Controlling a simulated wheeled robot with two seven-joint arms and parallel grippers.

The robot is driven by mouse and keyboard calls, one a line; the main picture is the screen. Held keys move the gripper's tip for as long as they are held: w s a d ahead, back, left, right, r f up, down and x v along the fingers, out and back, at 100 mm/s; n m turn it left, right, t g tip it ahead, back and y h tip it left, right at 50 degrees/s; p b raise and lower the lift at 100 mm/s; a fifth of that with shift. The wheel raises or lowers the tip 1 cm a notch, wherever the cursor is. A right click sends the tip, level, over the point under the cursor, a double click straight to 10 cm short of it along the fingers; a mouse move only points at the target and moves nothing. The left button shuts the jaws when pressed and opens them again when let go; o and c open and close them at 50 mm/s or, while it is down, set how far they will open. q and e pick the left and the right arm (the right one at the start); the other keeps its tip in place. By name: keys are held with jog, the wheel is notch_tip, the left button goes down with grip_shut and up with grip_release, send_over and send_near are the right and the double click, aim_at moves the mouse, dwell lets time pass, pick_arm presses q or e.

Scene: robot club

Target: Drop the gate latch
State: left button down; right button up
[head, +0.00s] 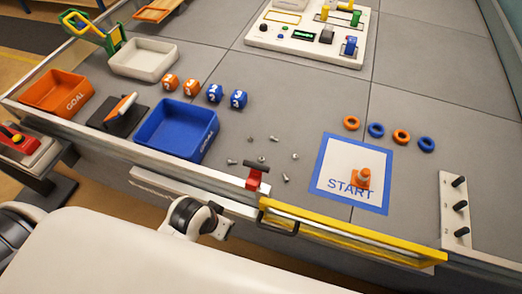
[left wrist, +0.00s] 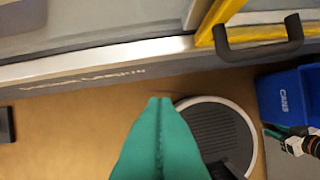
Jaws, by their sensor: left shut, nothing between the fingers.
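The gate (head: 350,236) is a yellow-framed clear panel along the table's front edge, with a dark handle (head: 278,224). It also shows in the left wrist view, with its handle (left wrist: 258,42) at upper right. The latch (head: 254,182) is a small red piece with a dark top bar, standing at the gate's left end. It is not visible in the left wrist view. My left gripper (head: 222,229) is just outside the front edge, below and left of the latch and apart from it. Its teal fingers (left wrist: 160,100) are shut and empty.
Orange (head: 55,90) and blue (head: 178,128) bins stand at left. Several screws lie behind the latch. A START mat (head: 345,165) with an orange cone (head: 361,180) lies behind the gate. A blue CANS bin (left wrist: 285,98) stands on the floor below the gate.

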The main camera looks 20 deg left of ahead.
pick_arm(q)
jog(key=w+d+r+m+g+h, duration=0.25)
jog(key=w+d+r, duration=0.55)
jog(key=w+d, duration=0.4)
jog(key=w+a+r+n+g+y, duration=0.2)
jog(key=w+a+r, duration=0.1)
jog(key=w+r, duration=0.3)
jog(key=w+a+r+n+g+y, duration=0.1)
jog(key=w+a+r+n, duration=0.15)
jog(key=w+r, duration=0.35)
jog(key=p, duration=0.2)
send_near(254, 179)
jog(key=w+f, duration=0.4)
jog(key=f, duration=0.1)
jog(key=shift+s+d, duration=0.1)
jog(key=shift+s, duration=0.15)
jog(key=shift+r, duration=0.1)
